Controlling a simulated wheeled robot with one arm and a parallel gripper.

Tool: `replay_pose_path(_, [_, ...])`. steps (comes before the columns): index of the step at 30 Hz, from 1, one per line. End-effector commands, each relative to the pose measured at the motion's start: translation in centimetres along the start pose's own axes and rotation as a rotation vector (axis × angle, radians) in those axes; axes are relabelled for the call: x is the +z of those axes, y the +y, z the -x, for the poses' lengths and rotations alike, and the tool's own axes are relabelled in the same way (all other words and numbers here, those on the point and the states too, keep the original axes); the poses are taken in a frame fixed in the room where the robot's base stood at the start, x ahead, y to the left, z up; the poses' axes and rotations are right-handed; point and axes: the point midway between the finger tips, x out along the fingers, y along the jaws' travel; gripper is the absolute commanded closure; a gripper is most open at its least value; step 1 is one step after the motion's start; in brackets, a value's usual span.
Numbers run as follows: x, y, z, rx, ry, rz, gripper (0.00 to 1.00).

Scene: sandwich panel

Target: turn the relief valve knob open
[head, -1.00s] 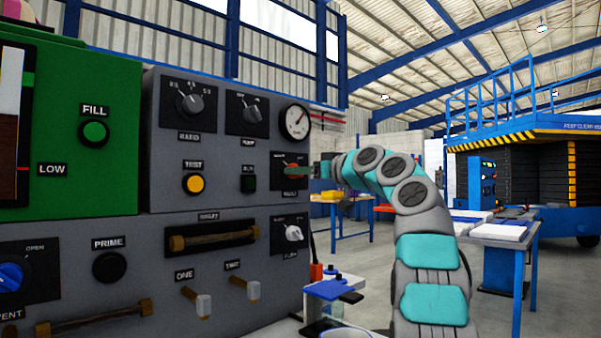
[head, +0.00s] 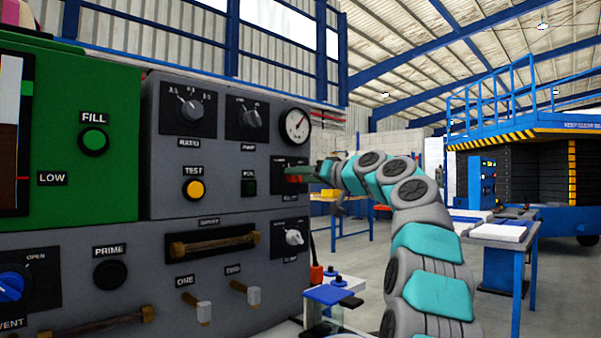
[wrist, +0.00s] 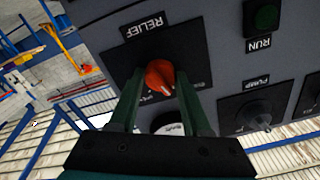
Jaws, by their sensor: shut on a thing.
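The relief valve knob (wrist: 160,75) is red-orange with a pale pointer mark. It sits on a black plate (wrist: 200,68) labelled RELIEF, which appears upside down in the wrist view. The pointer mark faces the lower part of that picture, tilted slightly right. My gripper (wrist: 160,84) has its two dark green fingers on either side of the knob, shut on it. In the head view my gripper (head: 303,172) reaches the panel from the right, below the gauge. It covers the knob there, and part of the RELIEF plate (head: 283,187) shows around it.
A round gauge (head: 296,125) is just above the relief plate. The RUN button (head: 248,187) is to its left, and a white knob (head: 294,237) is below. The PUMP knob (wrist: 254,115) is near my fingers in the wrist view.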

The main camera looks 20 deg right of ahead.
Motion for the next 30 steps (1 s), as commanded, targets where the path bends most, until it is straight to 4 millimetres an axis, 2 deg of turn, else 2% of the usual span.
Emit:
replay_pose_path(8, [-0.55, -0.46, 0.04, -0.003, 0.000, -0.263, 1.00])
replay_pose_path(30, [-0.14, 0.00, 0.06, -0.001, 0.002, -0.936, 1.00])
